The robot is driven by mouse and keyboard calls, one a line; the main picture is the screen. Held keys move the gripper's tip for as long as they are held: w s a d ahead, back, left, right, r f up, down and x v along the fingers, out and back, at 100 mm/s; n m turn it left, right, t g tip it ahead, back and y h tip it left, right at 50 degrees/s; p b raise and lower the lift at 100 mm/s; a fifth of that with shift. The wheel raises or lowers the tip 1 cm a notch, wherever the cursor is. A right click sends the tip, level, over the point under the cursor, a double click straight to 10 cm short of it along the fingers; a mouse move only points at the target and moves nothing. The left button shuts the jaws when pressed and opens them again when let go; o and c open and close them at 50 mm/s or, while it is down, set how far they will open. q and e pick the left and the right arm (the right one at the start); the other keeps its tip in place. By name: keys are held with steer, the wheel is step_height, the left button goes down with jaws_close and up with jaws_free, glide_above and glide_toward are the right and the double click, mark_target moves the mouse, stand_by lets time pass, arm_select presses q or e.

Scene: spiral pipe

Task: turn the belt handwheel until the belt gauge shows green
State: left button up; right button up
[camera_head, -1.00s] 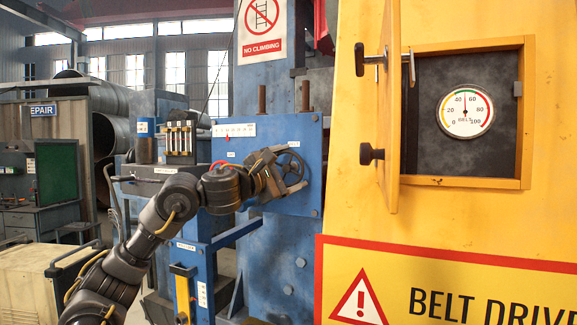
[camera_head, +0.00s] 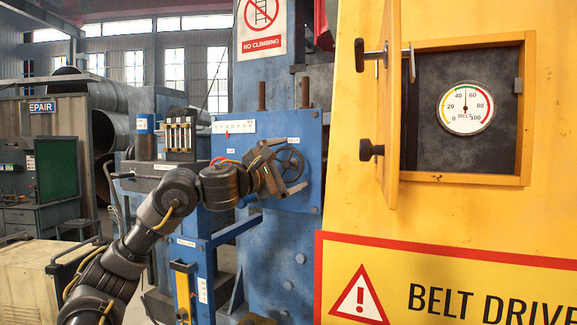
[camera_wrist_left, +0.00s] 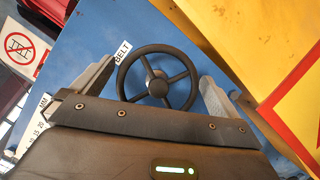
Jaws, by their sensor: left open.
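The dark, spoked belt handwheel (camera_head: 291,164) is on a blue panel in the head view. In the left wrist view the handwheel (camera_wrist_left: 157,77) sits beside a BELT label. My left gripper (camera_head: 284,167) is open, with one finger on each side of the wheel; the fingers look apart from the rim in the left wrist view (camera_wrist_left: 157,72). The round white belt gauge (camera_head: 465,109) is in a recess in the yellow housing. Its needle points almost straight up, between 40 and 60. My right gripper is not in view.
The yellow housing (camera_head: 470,215) fills the right side, with its small door (camera_head: 391,120) swung open toward me, close to the handwheel's right. A blue bracket (camera_head: 235,229) stands below my left forearm. A MM scale (camera_head: 234,127) is on the panel above left.

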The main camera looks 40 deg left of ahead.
arm_select(q)
steer(key=b+v, duration=0.3)
steer(key=v, duration=0.7)
steer(key=shift+s+b, duration=0.3)
